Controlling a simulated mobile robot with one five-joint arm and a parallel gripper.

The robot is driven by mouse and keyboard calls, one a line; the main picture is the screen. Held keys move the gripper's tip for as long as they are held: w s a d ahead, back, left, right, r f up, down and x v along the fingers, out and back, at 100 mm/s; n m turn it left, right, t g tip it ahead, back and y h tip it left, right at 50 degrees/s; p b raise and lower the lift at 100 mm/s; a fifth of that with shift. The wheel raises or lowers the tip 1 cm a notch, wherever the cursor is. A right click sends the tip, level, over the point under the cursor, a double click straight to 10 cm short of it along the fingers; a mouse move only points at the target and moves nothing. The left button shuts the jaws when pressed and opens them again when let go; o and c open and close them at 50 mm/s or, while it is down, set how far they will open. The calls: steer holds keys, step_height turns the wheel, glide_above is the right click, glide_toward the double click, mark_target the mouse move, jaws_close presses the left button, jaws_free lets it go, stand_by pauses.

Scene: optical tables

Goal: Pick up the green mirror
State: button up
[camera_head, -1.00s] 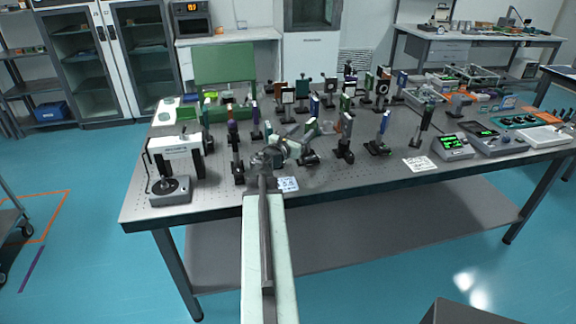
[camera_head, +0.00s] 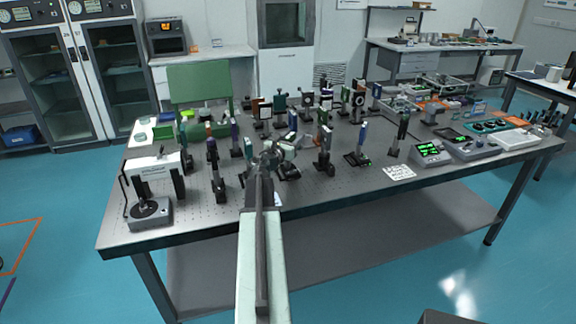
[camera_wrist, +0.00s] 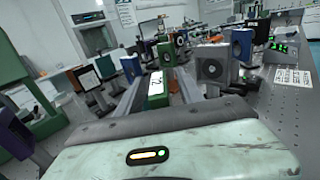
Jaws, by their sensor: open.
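A green upright piece with a white marked label (camera_wrist: 157,88) stands between the two fingers of my gripper (camera_wrist: 160,74) in the wrist view. It looks like the green mirror. The fingers are spread, with a gap on each side of it, and I cannot tell its exact depth between them. A second green-framed mount with a dark round centre (camera_wrist: 167,53) is just behind it. In the head view my gripper (camera_head: 281,149) is low over the front middle of the optical table, and its own links hide what is between the fingers.
The perforated table (camera_head: 330,193) is crowded with upright mounts. A grey mount with a round opening (camera_wrist: 212,69) and a blue mount (camera_wrist: 241,45) stand to the right in the wrist view. A white-topped instrument (camera_head: 154,171) is at left, a green-screen box (camera_head: 431,153) at right.

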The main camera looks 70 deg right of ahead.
steer(key=shift+a, duration=0.1)
jaws_close()
stand_by(1.2)
